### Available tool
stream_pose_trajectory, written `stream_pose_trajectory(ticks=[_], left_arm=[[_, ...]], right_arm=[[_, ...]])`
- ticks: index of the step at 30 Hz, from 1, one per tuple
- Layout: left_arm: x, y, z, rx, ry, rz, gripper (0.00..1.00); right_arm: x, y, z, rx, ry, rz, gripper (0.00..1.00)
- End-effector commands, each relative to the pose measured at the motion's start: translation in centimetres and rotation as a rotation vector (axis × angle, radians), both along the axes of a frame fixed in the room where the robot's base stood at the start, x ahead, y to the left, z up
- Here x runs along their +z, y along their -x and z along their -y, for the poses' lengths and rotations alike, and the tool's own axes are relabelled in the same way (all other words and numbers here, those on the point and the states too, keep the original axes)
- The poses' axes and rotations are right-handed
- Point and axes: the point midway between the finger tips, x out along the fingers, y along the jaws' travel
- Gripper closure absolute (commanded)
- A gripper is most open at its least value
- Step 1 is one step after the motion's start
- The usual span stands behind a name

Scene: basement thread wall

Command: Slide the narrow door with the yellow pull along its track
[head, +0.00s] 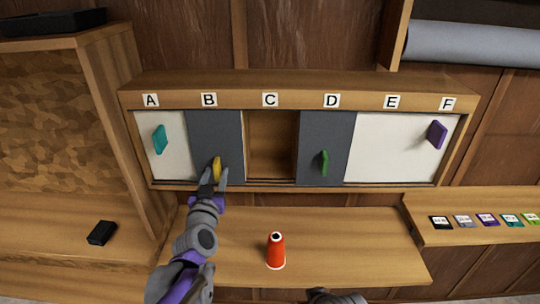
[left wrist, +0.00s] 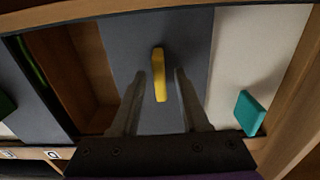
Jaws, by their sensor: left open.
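The narrow dark grey door (head: 216,130) with the yellow pull (head: 217,168) is under label B in the wall cabinet. It also shows in the left wrist view, with its grey door (left wrist: 181,40) and yellow pull (left wrist: 158,75). My left gripper (head: 213,180) is open at the yellow pull. In the left wrist view its two fingers (left wrist: 157,90) stand on either side of the pull's lower part, with gaps visible. Whether they touch it I cannot tell. My right gripper does not show clearly.
An open compartment (head: 270,145) lies under C. A grey door with a green pull (head: 324,163) is under D. White doors carry a teal pull (head: 159,139) and a purple pull (head: 437,134). A red spool (head: 276,251) stands on the shelf below (head: 350,240).

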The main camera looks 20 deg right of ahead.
Motion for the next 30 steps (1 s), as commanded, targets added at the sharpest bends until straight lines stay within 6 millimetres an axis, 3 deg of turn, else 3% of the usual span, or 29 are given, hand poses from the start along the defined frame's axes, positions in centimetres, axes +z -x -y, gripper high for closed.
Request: stream_pose_trajectory(ticks=[5,18,30], left_arm=[[-0.1,0.7,-0.2,0.0,0.0,-0.001,0.55],[-0.2,6.5,-1.8,-0.001,0.0,-0.002,0.55],[0.0,6.8,-1.9,-0.001,0.0,0.0,0.55]], right_arm=[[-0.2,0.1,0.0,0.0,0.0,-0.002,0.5],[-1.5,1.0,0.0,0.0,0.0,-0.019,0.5],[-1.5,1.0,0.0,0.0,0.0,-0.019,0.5]])
